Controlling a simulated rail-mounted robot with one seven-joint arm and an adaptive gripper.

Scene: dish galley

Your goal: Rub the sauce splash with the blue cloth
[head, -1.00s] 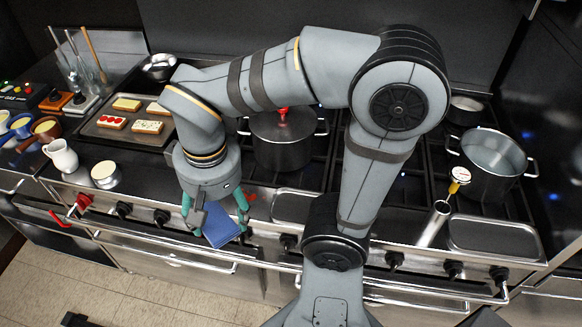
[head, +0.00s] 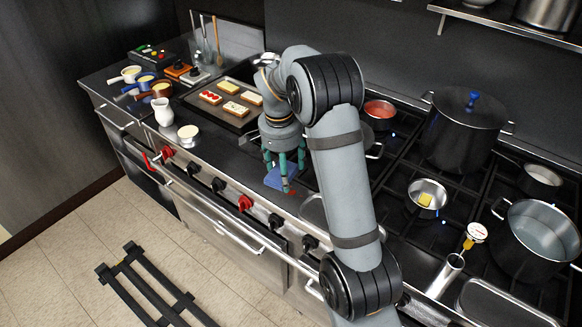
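The blue cloth (head: 279,179) is at the fingertips of my gripper (head: 284,166), low over the steel front strip of the stove. The teal fingers close around its upper part. The cloth looks to be on or just above the surface; I cannot tell which. A small red patch of the sauce splash (head: 291,191) shows at the cloth's right front edge. The cloth and fingers may hide the rest of it.
A tray with toasts (head: 230,124), a white jug (head: 162,111) and a small cream-topped tin (head: 188,134) stand to the left. A pan of red sauce (head: 380,109) and a lidded pot (head: 462,130) stand behind and right. Red and black knobs line the front.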

